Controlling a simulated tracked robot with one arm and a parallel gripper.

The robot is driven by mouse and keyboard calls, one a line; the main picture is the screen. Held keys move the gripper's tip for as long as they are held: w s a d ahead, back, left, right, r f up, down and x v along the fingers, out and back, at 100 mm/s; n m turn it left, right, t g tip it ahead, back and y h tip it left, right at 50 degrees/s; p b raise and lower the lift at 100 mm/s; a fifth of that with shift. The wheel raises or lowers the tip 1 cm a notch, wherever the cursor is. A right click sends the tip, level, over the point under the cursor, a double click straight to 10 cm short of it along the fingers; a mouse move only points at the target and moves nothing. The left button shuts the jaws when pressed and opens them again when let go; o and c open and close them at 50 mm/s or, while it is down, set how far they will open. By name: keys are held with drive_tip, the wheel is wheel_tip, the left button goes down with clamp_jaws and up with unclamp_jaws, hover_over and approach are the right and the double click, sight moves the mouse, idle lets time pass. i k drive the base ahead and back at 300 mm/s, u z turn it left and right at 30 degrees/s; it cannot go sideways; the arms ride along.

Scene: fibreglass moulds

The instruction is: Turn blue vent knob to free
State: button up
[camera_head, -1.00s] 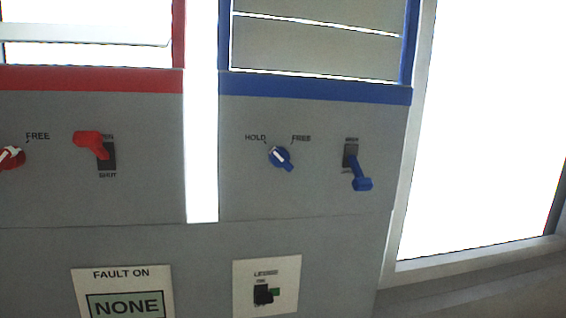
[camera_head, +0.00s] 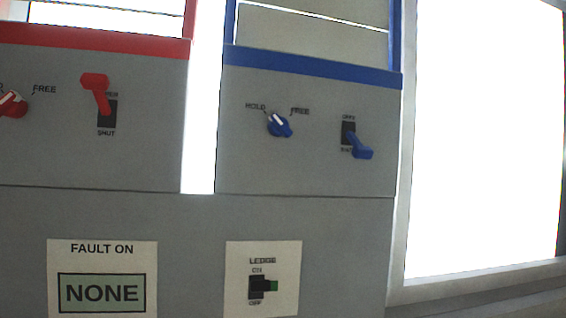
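The FREE label (camera_head: 300,111) is printed at the knob's upper right. My gripper does not show in the view, and nothing touches the knob.
A blue lever (camera_head: 359,147) points down right of the knob. At left are a red knob (camera_head: 13,103) and a raised red lever (camera_head: 96,86). Below are a LEDGE switch (camera_head: 262,287) and a FAULT ON display (camera_head: 102,293) reading NONE. The space before the panel looks clear.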

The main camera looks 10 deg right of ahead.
sight(278, 126)
drive_tip(key=k, duration=1.1)
drive_tip(key=z, duration=0.5)
drive_tip(key=i, duration=1.9)
drive_tip(key=u, duration=0.5)
